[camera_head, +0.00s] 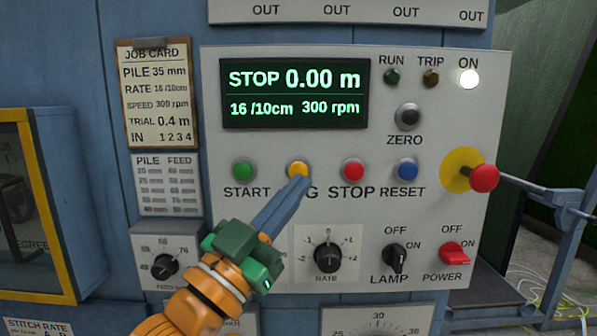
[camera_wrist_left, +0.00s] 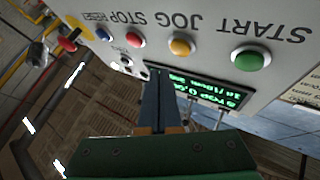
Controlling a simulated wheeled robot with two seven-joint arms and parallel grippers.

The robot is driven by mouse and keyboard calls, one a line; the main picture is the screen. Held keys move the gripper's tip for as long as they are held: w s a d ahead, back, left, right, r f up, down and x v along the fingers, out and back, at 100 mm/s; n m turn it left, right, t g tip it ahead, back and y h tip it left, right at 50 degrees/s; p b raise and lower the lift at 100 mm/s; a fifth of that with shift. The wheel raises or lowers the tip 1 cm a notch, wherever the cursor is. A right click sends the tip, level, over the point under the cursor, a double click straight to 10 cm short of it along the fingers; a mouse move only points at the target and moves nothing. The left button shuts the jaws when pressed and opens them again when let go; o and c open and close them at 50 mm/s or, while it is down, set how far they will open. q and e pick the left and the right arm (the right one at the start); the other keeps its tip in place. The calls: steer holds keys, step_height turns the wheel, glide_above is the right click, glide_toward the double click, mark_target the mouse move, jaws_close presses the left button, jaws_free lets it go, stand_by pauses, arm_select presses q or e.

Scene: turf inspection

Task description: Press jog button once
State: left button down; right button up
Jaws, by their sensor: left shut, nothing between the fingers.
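The yellow jog button (camera_head: 298,171) sits on the grey control panel between the green start button (camera_head: 243,171) and the red stop button (camera_head: 353,171). My left gripper (camera_head: 302,181) is shut and empty. Its blue fingertips overlap the lower edge of the jog button in the head view and hide part of the JOG label. I cannot tell whether they touch. The left wrist view shows the jog button (camera_wrist_left: 181,45) uncovered, with the shut fingers (camera_wrist_left: 158,75) apart from it in the picture. The display (camera_head: 295,93) reads STOP, 0.00 m, 16 /10cm, 300 rpm. My right gripper is not in view.
A blue reset button (camera_head: 407,170) and a red mushroom knob on a yellow disc (camera_head: 457,171) are to the right. The rate dial (camera_head: 328,257), lamp switch (camera_head: 395,258) and red power switch (camera_head: 454,254) sit below. The ON lamp (camera_head: 469,79) is lit.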

arm_select(q)
steer(key=s, duration=0.3)
steer(key=shift+w, duration=0.1)
stand_by(0.5)
